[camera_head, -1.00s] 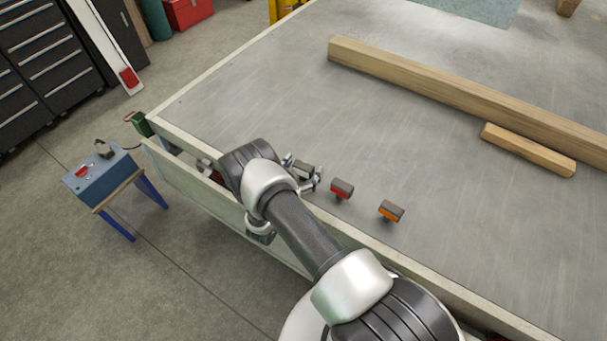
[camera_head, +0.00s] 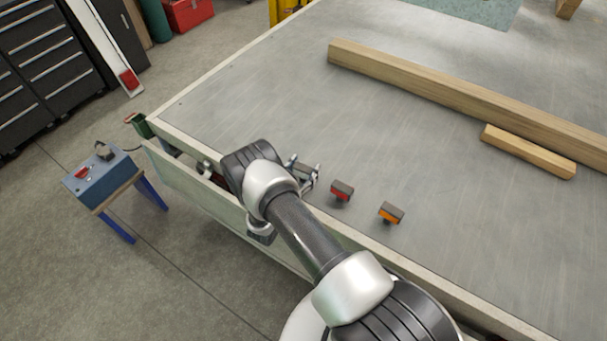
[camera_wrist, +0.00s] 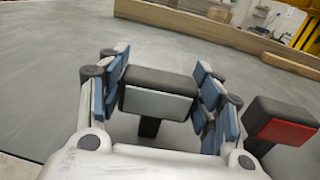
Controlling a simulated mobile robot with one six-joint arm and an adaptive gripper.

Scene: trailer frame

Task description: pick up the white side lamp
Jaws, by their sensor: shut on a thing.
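The white side lamp (camera_wrist: 156,103) is a dark block with a pale white face and a short dark stem below. In the wrist view it sits upright between the blue-padded fingers of my gripper (camera_wrist: 161,80), which is shut on it. In the head view my gripper (camera_head: 306,174) is over the grey trailer bed near its left edge. There the lamp is mostly hidden by the fingers. I cannot tell whether its stem touches the bed.
A red lamp (camera_head: 342,190) stands close to the right of my gripper, with an orange lamp (camera_head: 391,212) beyond it. A long wooden beam (camera_head: 440,85) and a short block (camera_head: 528,151) lie farther back. The bed between is clear. A blue box (camera_head: 100,178) stands on a stool at left.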

